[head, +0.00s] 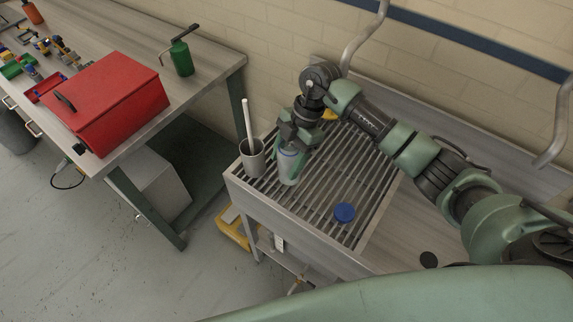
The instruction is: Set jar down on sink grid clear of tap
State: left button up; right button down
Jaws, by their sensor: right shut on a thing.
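My right gripper (291,148) is shut on a pale, greyish jar (288,169) at the left part of the sink grid (318,200). The jar looks upright; its upper part is partly hidden by the fingers. I cannot tell whether its base touches the slats. A curved metal pipe (361,42), perhaps the tap, comes down the wall behind the grid; its lower end is hidden by my arm. The jar is in front of and left of it. My left gripper is not in view.
A grey cup (252,158) with a white stick stands close left of the jar. A blue lid (344,213) lies on the grid towards the front right. A yellow thing (329,114) is behind my gripper. Bare slats lie between jar and lid.

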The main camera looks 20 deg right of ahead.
aim_at(281, 180)
notch_tip(281, 180, down, 3)
jog(key=shift+r+p, duration=0.2)
jog(key=shift+p, duration=0.1)
jog(key=shift+f, duration=0.35)
jog(key=shift+c, duration=2.3)
grip_release()
jog(key=b+v, duration=0.3)
jog(key=v, duration=0.7)
jog(key=shift+d+r, duration=0.1)
jog(key=shift+r, duration=0.2)
jog(key=shift+d+r, duration=0.2)
jog(key=shift+r, duration=0.5)
jog(key=shift+f, duration=0.15)
